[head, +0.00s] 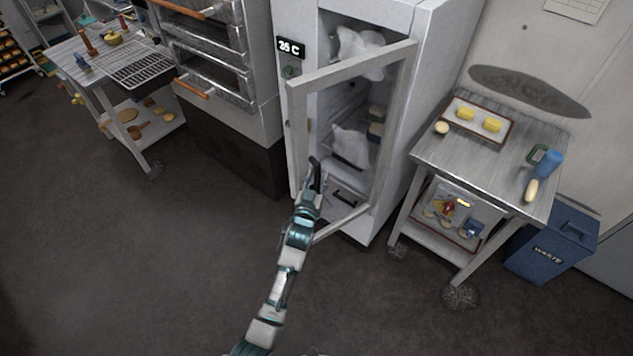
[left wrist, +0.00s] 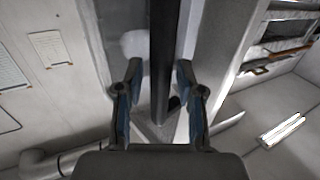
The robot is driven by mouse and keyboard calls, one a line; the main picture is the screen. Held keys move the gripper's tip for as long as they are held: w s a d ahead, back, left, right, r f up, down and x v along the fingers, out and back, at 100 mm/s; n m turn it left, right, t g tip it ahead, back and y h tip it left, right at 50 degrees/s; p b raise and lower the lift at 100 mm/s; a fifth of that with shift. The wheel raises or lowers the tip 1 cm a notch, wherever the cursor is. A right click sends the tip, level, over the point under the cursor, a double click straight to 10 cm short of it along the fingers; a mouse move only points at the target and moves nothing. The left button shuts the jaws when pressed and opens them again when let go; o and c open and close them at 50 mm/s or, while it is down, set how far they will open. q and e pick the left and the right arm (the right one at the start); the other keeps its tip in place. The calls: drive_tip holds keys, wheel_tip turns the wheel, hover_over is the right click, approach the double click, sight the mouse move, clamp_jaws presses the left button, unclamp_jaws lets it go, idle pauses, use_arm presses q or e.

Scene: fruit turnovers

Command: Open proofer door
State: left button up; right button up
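Bagged items (head: 350,145) show inside. My left gripper (head: 315,175) is at the lower left edge of the door, by a dark handle. In the left wrist view my gripper (left wrist: 160,85) is open, its fingers on both sides of a dark vertical bar (left wrist: 164,50), seemingly the handle. I cannot tell whether they touch it. My right gripper is not in view.
A steel table (head: 430,150) with a tray (head: 510,127) stands right of the proofer, and a blue waste bin (head: 550,245) beside it. An oven (head: 215,50) and another table (head: 90,75) are on the left. The floor (head: 150,260) in front is clear.

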use_arm(q)
drive_tip(key=v, duration=1.1)
drive_tip(key=shift+s, duration=0.35)
drive_tip(key=shift+a, duration=0.1)
drive_tip(key=shift+c, duration=0.2)
